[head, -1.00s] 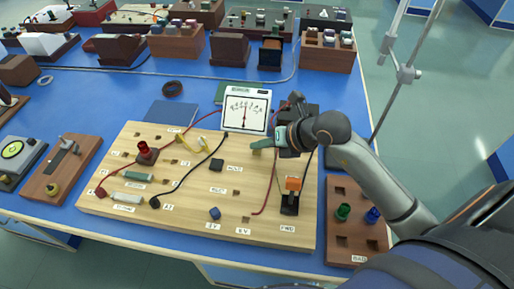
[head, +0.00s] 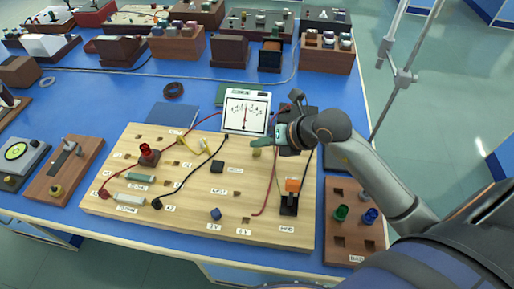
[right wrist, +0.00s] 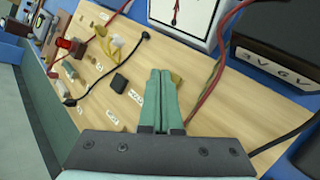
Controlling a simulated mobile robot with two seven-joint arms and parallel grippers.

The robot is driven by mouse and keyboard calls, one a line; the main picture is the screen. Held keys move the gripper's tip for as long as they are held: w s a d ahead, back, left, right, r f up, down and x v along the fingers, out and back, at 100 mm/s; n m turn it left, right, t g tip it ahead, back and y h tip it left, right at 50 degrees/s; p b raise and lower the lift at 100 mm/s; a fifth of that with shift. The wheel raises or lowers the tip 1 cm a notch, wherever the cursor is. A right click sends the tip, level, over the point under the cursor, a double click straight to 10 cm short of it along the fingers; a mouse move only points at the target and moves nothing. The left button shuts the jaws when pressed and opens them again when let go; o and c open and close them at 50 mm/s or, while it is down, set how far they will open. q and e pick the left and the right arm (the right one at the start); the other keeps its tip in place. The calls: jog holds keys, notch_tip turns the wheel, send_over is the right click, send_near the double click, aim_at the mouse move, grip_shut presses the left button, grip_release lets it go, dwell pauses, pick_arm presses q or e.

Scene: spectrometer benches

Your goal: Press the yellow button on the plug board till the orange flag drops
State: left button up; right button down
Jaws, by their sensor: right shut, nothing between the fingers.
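The pale wooden plug board (head: 190,228) lies on the blue bench. The yellow button (head: 257,153) is on its upper right part, just below my right gripper's fingertips; it also shows partly behind the fingertips in the right wrist view (right wrist: 177,79). My right gripper (head: 258,142) is shut and empty, its green fingers together (right wrist: 160,75). Whether the fingertips touch the button I cannot tell. The orange flag (head: 292,185) shows on a dark block at the board's right side and appears raised. My left gripper is not in view.
A white meter (head: 246,112) stands behind the board, and a black box (right wrist: 280,55) is right of it. Red and black leads cross the board. A red lamp (head: 148,152) stands at its left. A brown block with green and blue knobs (head: 350,240) lies right.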

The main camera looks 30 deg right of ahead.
aim_at(261, 154)
notch_tip(261, 154, up, 5)
jog(key=p, duration=0.4)
jog(key=shift+r, duration=0.1)
dwell(0.6)
